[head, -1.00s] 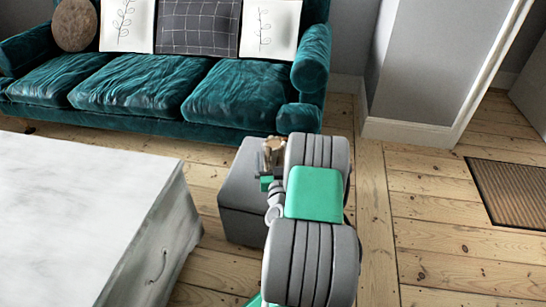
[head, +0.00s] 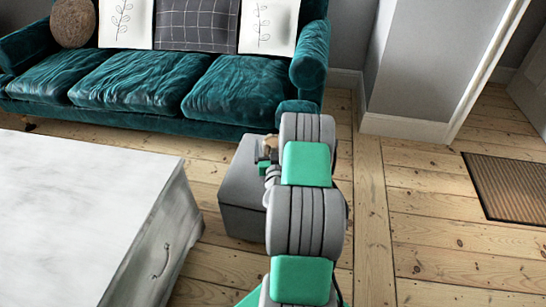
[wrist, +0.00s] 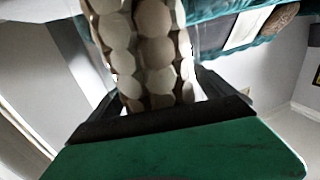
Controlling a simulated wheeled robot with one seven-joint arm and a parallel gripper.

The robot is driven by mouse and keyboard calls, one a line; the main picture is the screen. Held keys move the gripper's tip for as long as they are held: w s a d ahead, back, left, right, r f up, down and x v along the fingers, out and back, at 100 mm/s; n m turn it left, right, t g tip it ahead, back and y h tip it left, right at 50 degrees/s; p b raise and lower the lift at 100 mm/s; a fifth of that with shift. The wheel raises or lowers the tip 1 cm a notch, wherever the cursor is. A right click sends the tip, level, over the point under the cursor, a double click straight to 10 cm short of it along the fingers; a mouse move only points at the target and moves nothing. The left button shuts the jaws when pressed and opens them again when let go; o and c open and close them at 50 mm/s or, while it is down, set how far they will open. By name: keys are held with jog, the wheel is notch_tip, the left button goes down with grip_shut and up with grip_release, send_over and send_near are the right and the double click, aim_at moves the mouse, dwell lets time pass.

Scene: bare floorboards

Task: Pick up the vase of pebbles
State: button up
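The vase of pebbles (wrist: 150,45) fills the upper middle of the wrist view, with pale tan and brown stones packed in clear glass. Its far end runs out of that view. My gripper (wrist: 155,85) has a dark finger on each side of it and looks closed against the glass. In the head view a small part of the vase (head: 271,143) shows beside my arm, over the grey box. My gripper (head: 265,160) is there too, partly hidden by my arm, so the gap under the vase cannot be seen.
A grey box (head: 238,190) stands on the floorboards below my gripper. A teal sofa (head: 140,85) with cushions is behind it. A white-topped cabinet (head: 80,210) fills the left front. Bare floor (head: 415,220) and a brown mat (head: 510,185) lie to the right.

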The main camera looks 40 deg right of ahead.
jog(key=c, duration=1.8)
jog(key=shift+w+d+r, duration=0.1)
jog(key=shift+r, duration=0.2)
